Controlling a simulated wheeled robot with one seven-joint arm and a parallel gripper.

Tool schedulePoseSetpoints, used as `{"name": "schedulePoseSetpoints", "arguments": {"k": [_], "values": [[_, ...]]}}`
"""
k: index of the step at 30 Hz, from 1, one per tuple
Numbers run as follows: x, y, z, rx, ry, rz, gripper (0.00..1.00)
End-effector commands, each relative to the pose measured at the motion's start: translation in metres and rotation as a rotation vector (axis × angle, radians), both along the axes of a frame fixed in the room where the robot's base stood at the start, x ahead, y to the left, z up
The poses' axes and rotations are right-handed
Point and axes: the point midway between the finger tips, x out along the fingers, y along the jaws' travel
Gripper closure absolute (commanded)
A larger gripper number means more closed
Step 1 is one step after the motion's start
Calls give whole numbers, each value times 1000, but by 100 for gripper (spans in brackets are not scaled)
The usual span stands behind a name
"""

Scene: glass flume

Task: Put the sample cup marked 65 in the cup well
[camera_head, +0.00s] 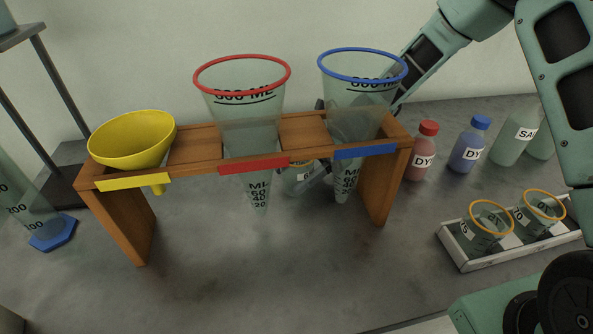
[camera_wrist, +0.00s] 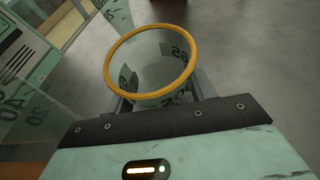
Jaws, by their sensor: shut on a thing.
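A clear sample cup with an orange rim (camera_wrist: 150,65) is held between the fingers of my gripper (camera_wrist: 160,97) in the wrist view. Its dark digits are seen at a slant through the wall; they look like 65, but I cannot read them surely. In the head view the cup (camera_head: 297,180) shows low behind the wooden rack, between the red-rimmed and blue-rimmed cones. My gripper (camera_head: 322,172) is there too, mostly hidden by the blue-rimmed cone. The cup seems close above the bench; I cannot tell if it touches. I cannot make out the cup well.
The wooden rack (camera_head: 305,131) holds a yellow funnel (camera_head: 132,140), a red-rimmed cone (camera_head: 247,115) and a blue-rimmed cone (camera_head: 361,90). A white tray (camera_head: 462,257) with two orange-rimmed cups is at right. Labelled bottles (camera_head: 469,148) stand behind. Bench in front of the rack is clear.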

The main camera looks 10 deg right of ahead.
Motion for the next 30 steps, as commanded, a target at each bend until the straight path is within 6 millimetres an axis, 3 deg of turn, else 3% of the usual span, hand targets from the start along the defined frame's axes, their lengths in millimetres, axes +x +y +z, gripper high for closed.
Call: {"name": "schedulePoseSetpoints", "arguments": {"k": [6,7,9,20,30], "values": [[0,0,-3,0,0,0,72],[0,0,-3,0,0,0,40],[0,0,-3,0,0,0,23],[1,-2,1,0,0,-1,23],[24,-55,24,-1,-3,-3,23]]}}
